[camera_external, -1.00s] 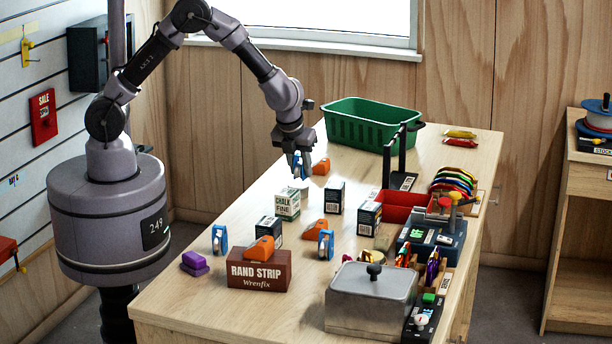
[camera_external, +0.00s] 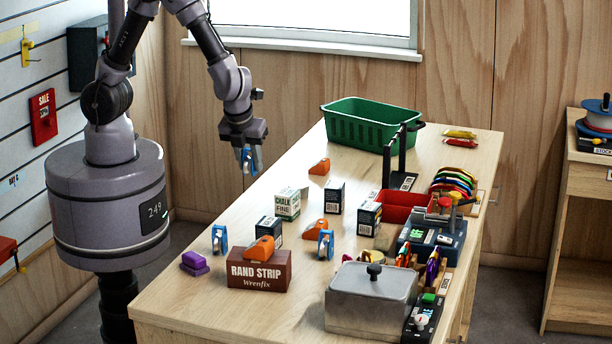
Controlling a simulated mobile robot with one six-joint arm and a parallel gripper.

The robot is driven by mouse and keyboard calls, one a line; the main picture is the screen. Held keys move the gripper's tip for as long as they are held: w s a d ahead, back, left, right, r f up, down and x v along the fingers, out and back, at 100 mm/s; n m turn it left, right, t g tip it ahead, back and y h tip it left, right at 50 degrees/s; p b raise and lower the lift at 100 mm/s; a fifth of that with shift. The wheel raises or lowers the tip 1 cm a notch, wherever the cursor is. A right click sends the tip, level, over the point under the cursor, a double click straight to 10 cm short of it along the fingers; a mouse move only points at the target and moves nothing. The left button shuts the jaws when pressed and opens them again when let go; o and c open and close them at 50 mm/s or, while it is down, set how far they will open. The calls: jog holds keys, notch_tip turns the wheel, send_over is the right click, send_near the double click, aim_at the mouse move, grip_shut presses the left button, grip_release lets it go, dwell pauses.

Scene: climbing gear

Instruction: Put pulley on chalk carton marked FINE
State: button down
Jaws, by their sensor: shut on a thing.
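My gripper (camera_external: 246,152) is shut on a blue pulley (camera_external: 249,163) and holds it in the air at the table's left edge. The chalk carton marked FINE (camera_external: 287,206), white and green, stands upright on the table, to the right of and lower in the picture than my gripper. Its top is bare. Two more blue pulleys stand on the table, one at the front left (camera_external: 220,239) and one near the middle (camera_external: 326,245).
Dark cartons (camera_external: 336,197) stand around the chalk carton. A green basket (camera_external: 352,130) is at the back, and a grey lidded box (camera_external: 366,303) at the front right. Another orange piece (camera_external: 319,167) lies behind the cartons.

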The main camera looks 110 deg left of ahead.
send_over(289, 190)
jog(key=d, duration=0.1)
jog(key=shift+w+d+f, duration=0.15)
jog(key=shift+d+f, duration=0.05)
jog(key=shift+f, duration=0.25)
notch_tip(289, 190, down, 4)
jog(key=shift+r+b, duration=0.2)
jog(key=shift+b, duration=0.35)
jog(key=shift+f, duration=0.1)
jog(key=c, duration=1.1)
grip_release()
